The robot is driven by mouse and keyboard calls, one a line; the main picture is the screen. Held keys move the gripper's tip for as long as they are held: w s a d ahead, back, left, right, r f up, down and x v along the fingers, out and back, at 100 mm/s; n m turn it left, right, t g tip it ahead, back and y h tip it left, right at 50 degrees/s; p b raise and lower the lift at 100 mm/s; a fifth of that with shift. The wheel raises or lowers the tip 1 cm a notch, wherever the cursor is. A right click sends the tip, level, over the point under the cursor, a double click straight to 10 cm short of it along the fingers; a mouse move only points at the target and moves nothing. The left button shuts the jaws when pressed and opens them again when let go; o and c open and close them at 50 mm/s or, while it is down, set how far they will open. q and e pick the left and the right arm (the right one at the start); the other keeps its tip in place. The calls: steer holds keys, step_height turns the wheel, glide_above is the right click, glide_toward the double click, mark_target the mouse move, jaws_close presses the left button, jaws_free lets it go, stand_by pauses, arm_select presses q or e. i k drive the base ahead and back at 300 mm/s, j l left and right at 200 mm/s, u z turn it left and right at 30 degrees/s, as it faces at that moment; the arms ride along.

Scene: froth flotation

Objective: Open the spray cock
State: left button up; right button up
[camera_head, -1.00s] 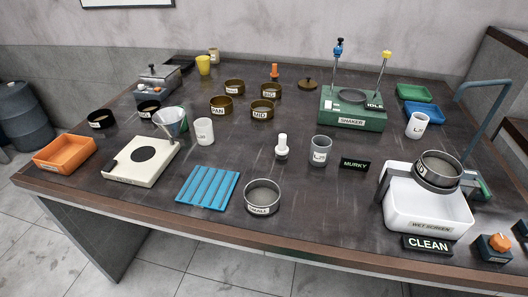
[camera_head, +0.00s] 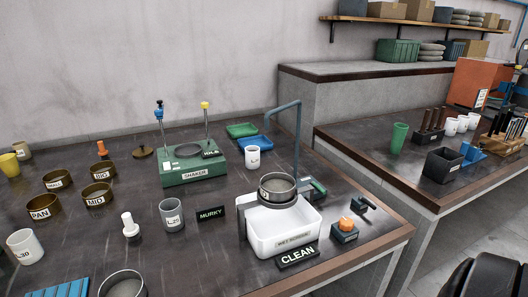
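A blue-grey spray pipe (camera_head: 298,135) rises behind the white wet-screen tub (camera_head: 275,243) and bends over toward the left. A round sieve (camera_head: 277,188) sits in a grey holder over the tub. To the right of the tub is a small dark box with an orange knob (camera_head: 346,223). Behind it is a small black fitting with a lever-like top (camera_head: 363,205). No label shows which of these is the spray cock. I cannot make out any water from the pipe. Neither of my grippers is in view.
A sign reading CLEAN (camera_head: 297,256) stands before the tub, and one reading MURKY (camera_head: 211,213) to its left. A green-handled item (camera_head: 315,189) lies behind the tub. Another bench (camera_head: 440,190) stands at right.

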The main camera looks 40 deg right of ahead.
mark_target(317, 186)
steer(key=l+z, duration=0.15)
steer(key=z, duration=0.25)
steer(key=l+z, duration=0.1)
steer(key=z, duration=0.25)
steer(key=l+z, duration=0.15)
steer(key=z, duration=0.25)
steer(key=l+z, duration=0.15)
steer(key=z, duration=0.25)
